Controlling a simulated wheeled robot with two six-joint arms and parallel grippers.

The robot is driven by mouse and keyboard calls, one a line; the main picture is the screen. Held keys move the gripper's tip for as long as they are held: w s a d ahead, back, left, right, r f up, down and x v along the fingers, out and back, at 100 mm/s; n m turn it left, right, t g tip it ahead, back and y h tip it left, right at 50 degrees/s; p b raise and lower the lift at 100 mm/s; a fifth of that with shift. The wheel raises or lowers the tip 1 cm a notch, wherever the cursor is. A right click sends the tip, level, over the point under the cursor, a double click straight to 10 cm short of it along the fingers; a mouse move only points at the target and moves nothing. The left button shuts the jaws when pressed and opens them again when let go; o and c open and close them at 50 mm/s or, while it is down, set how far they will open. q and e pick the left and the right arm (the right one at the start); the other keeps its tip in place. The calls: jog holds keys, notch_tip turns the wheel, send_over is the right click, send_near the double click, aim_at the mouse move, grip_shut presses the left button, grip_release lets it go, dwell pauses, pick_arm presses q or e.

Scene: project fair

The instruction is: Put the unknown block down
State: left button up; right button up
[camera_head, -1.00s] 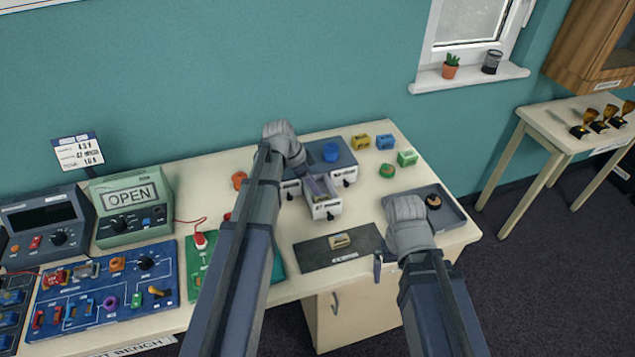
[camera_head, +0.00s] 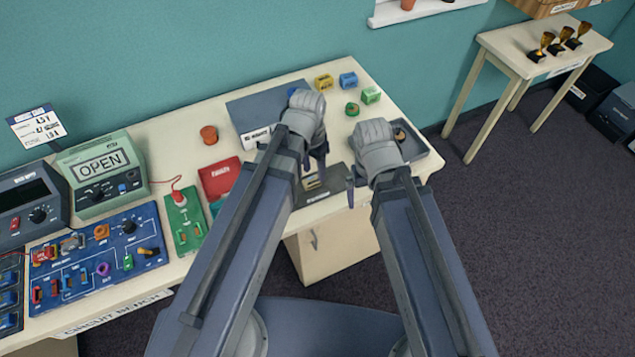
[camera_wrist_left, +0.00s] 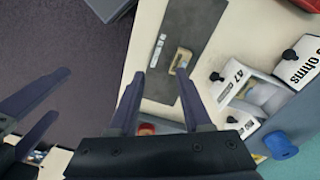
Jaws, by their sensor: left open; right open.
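The unknown block (camera_head: 312,182), a small tan block, lies on the dark mat (camera_head: 336,172) at the table's front. It also shows in the left wrist view (camera_wrist_left: 183,61), lying flat on the dark mat (camera_wrist_left: 190,22) with nothing gripping it. My left gripper (camera_head: 318,163) is open and empty above the mat, partly covering it in the head view. In the left wrist view its spread fingers (camera_wrist_left: 160,95) are apart from the block. My right gripper (camera_head: 358,187) is open beside the mat's right end; its fingers (camera_wrist_left: 38,100) also show at the left of the wrist view.
A grey drawer unit (camera_head: 258,108) stands behind the mat; its drawer marked 47 (camera_wrist_left: 250,97) stands open in the wrist view. A grey tray (camera_head: 417,147) with a small round item is at the right. Several coloured blocks, a red box (camera_head: 220,178) and a green board (camera_head: 184,220) surround the area.

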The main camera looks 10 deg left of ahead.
pick_arm(q)
jog(key=s+d+n+y, duration=0.2)
jog(key=s, duration=0.4)
jog(key=shift+s+d+n, duration=0.25)
jog(key=shift+d+n, duration=0.05)
jog(key=shift+d, duration=0.05)
